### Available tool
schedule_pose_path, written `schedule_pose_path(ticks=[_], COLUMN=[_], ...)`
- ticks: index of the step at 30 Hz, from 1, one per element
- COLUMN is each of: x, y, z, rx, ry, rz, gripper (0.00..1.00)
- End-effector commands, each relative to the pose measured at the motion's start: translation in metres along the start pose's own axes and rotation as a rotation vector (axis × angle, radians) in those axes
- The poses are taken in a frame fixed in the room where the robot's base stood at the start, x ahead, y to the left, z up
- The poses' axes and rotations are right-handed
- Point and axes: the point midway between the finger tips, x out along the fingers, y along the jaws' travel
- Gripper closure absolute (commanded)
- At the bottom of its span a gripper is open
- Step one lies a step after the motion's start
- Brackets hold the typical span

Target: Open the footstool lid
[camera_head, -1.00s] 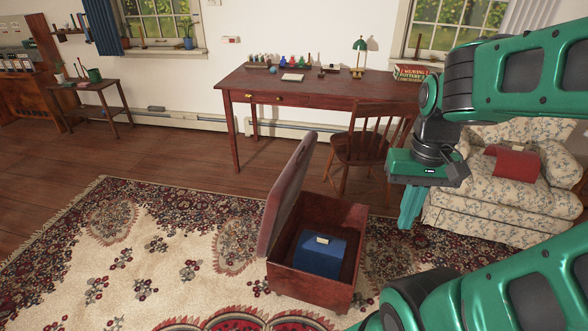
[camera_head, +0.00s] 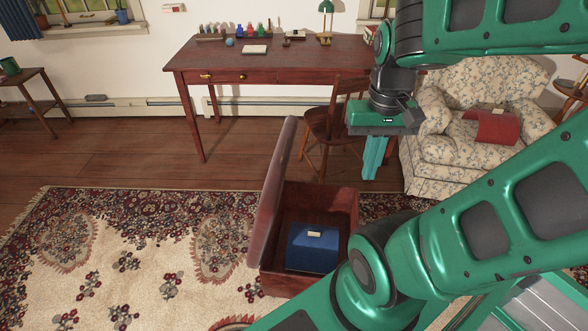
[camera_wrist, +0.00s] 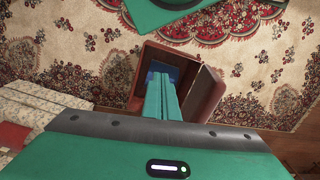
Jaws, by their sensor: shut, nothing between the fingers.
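The footstool is a dark red box (camera_head: 342,198) standing on the rug in the head view. Its padded lid (camera_head: 272,195) stands up, a little past vertical, on the left side, so the box is open. Inside lies a blue box (camera_head: 312,247) with a small pale label. My gripper (camera_head: 372,172) is shut and empty, pointing down to the right of the footstool, apart from the lid. In the wrist view my fingers (camera_wrist: 163,98) overlap the open footstool (camera_wrist: 150,58), with the raised lid (camera_wrist: 203,94) to their right. My arm hides the footstool's lower right corner in the head view.
A wooden chair (camera_head: 322,128) and a red desk (camera_head: 270,58) stand behind the footstool. A floral armchair (camera_head: 450,125) is at the right, close to my gripper. The patterned rug (camera_head: 130,255) is clear at the left.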

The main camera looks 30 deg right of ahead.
Motion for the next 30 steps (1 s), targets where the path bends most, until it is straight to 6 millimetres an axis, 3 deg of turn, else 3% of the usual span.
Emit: schedule_pose_path(ticks=[7, 14, 20, 30], x=[-0.004, 0.01, 0.038, 0.105], y=[0.005, -0.004, -0.015, -0.025], z=[0.006, -0.028, -0.064, -0.116], rx=[-0.003, -0.036, -0.075, -0.123], ry=[0.001, -0.079, -0.174, -0.319], rz=[-0.005, -0.01, -0.061, -0.246], gripper=[1.0, 1.0, 1.0, 1.0])
